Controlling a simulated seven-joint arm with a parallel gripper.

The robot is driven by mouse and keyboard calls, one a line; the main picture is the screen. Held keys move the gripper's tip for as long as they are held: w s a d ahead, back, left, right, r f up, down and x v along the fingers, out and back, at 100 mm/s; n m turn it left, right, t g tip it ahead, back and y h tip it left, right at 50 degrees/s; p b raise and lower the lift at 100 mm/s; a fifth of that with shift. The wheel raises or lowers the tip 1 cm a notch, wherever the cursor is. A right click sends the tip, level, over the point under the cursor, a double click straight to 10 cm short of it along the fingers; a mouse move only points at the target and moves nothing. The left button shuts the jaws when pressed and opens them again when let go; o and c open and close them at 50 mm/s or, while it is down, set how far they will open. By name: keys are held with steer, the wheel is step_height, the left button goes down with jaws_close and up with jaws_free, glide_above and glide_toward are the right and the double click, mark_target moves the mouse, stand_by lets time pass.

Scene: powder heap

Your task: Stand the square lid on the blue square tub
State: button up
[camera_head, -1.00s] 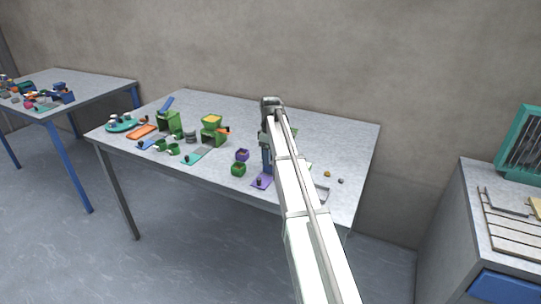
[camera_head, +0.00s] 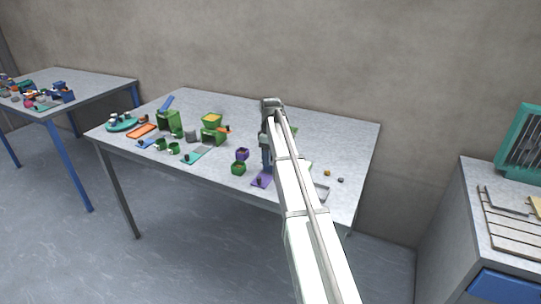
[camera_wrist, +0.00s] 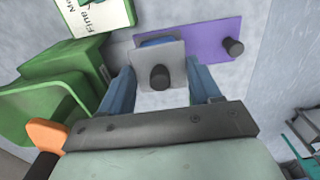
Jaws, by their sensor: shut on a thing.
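The square lid (camera_wrist: 142,79) is grey with a dark round knob, which faces the wrist camera. My gripper (camera_wrist: 160,82) is shut on the lid, with one blue finger on each side of it. A strip of a blue thing (camera_wrist: 156,42), perhaps the blue square tub, shows past the lid's far edge. The lid hides the rest, and I cannot tell whether the two touch. In the head view my gripper (camera_head: 267,160) points down over the table, and neither lid nor tub can be made out there.
A purple plate with a dark knob (camera_wrist: 205,38) lies beside the lid. A green box (camera_wrist: 65,60), a white card (camera_wrist: 100,15) and an orange handle (camera_wrist: 46,134) are at the left. In the head view, green and purple tubs (camera_head: 242,154) stand left of my gripper on the grey table (camera_head: 330,140).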

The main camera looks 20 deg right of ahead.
steer(key=shift+f, duration=0.1)
steer(key=o, duration=1.3)
steer(key=shift+c, duration=0.2)
steer(key=shift+w+d+r, duration=0.1)
steer(key=shift+w+r, duration=0.05)
steer(key=shift+r, duration=3.4)
